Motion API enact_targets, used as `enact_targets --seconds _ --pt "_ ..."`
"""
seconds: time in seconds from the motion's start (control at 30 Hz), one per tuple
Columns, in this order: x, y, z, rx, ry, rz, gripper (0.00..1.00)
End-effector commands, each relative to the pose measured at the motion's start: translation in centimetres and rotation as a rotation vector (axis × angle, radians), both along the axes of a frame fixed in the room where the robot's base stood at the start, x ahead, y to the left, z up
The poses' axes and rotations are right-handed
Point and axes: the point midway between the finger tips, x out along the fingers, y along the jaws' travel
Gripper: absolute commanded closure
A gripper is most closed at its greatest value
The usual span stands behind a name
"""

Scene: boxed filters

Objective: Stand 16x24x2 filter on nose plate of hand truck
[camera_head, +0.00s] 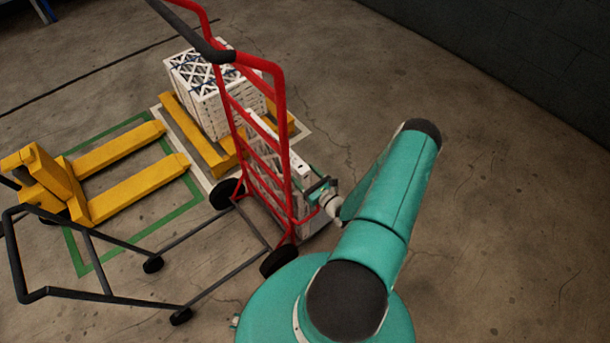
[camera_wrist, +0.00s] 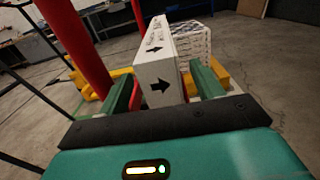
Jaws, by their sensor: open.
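A white boxed filter (camera_head: 291,158) stands upright against the far side of the red hand truck's frame (camera_head: 284,110), partly hidden behind its rails. Its base appears to be at the nose plate, but I cannot tell exactly how it rests. In the wrist view the filter (camera_wrist: 160,78) shows its narrow edge with black arrows and handwriting too small to read. My gripper (camera_head: 318,190) is at the filter's near right end. In the wrist view its green fingers (camera_wrist: 163,92) are open, one on each side of the filter, with visible gaps.
A stack of white filters (camera_head: 212,85) stands on a yellow pallet (camera_head: 200,130) behind the truck. A yellow pallet jack (camera_head: 110,175) stands at left inside green floor tape. A dark tubular frame (camera_head: 90,245) lies low at the left. The floor at right is clear.

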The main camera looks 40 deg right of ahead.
Motion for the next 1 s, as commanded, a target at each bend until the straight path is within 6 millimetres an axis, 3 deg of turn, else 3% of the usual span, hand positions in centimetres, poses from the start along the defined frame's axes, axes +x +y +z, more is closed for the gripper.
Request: enact_targets --seconds 0.6,0.8,1.0 --pt "-11.7 0.6 -0.1 -0.001 0.001 -0.004 0.34" --pt "-13.3 0.7 -0.1 0.0 0.0 -0.002 0.34" --pt "-13.4 0.7 -0.1 0.0 0.0 -0.001 0.34"
